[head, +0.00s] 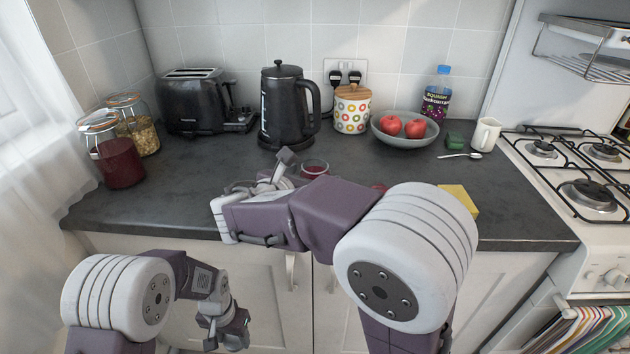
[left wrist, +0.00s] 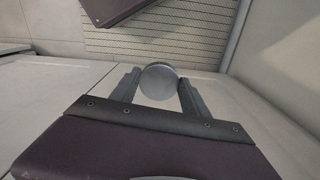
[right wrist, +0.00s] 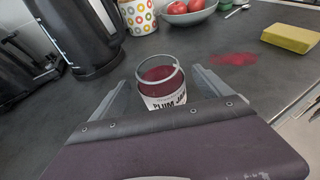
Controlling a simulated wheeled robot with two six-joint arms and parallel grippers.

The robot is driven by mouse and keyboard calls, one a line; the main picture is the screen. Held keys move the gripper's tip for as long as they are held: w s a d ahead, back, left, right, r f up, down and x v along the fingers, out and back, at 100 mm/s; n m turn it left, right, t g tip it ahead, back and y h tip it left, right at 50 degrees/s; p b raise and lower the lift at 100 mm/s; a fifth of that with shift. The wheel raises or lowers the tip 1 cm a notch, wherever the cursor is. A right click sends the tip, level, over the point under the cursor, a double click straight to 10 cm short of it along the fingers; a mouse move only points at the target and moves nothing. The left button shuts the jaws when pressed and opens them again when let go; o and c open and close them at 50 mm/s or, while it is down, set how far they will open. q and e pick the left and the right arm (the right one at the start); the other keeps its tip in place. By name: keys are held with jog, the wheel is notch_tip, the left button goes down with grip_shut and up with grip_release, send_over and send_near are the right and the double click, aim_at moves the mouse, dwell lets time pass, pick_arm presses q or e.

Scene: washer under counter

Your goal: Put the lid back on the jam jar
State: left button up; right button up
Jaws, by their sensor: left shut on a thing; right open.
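The open plum jam jar (head: 315,169) stands upright on the dark counter, with red jam inside; its label shows in the right wrist view (right wrist: 165,102). My right gripper (right wrist: 160,85) is open, with a finger on each side of the jar; I cannot tell whether they touch it. In the head view my right arm hides part of the jar. My left gripper (head: 234,332) is low in front of the cabinets, below the counter edge. It is shut on a round grey disc, seemingly the lid (left wrist: 160,82), held between its fingertips.
A red smear (right wrist: 232,58) and a yellow sponge (head: 459,198) lie right of the jar. Behind stand a black kettle (head: 283,105), a patterned canister (head: 352,112) and a fruit bowl (head: 404,139).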

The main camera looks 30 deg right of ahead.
pick_arm(q)
jog(key=shift+f+b, duration=0.85)
pick_arm(e)
jog(key=x, duration=0.5)
jog(key=shift+d+f, duration=0.1)
jog(key=shift+c, duration=0.3)
grip_shut()
